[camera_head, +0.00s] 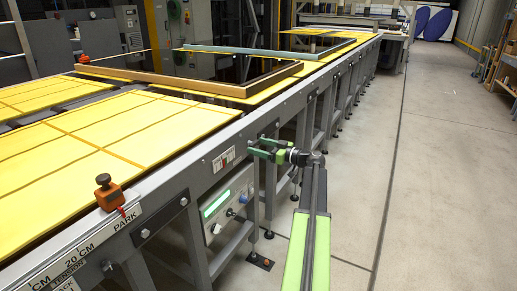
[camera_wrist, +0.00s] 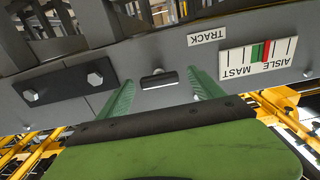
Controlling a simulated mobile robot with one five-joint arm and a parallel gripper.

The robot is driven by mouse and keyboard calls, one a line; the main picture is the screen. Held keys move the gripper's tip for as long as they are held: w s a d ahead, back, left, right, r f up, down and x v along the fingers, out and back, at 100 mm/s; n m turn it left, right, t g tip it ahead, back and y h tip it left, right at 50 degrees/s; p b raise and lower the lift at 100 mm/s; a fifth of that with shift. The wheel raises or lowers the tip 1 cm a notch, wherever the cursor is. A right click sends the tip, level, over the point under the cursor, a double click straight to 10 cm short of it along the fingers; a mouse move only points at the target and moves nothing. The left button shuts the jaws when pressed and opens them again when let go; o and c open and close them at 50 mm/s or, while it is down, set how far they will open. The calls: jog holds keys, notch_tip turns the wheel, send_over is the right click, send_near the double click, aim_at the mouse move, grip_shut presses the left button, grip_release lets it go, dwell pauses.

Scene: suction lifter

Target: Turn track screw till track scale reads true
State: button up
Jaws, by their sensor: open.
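The track screw (camera_wrist: 158,78) shows in the wrist view as a dark bar-shaped head on the grey beam. My gripper (camera_wrist: 161,75) is open, with one green finger on each side of the screw; I cannot tell whether they touch it. A TRACK label (camera_wrist: 207,37) appears upside down beside it. The track scale (camera_wrist: 258,56) is a white plate with black marks, a green band and a red pointer. The red pointer is right beside the green band, on the AISLE side. In the head view, my gripper (camera_head: 252,147) is at the beam's side, near the scale (camera_head: 224,159).
A dark plate with two bolts (camera_wrist: 68,84) is beside the screw. In the head view, an orange clamp with a knob (camera_head: 108,193) stands on the beam edge. A lit control box (camera_head: 228,205) sits below the beam. The floor (camera_head: 440,180) at right is clear.

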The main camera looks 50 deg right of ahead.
jog(key=shift+s+d, duration=0.1)
jog(key=shift+s, duration=0.05)
jog(key=v, duration=1.7)
jog(key=shift+s+f, duration=0.1)
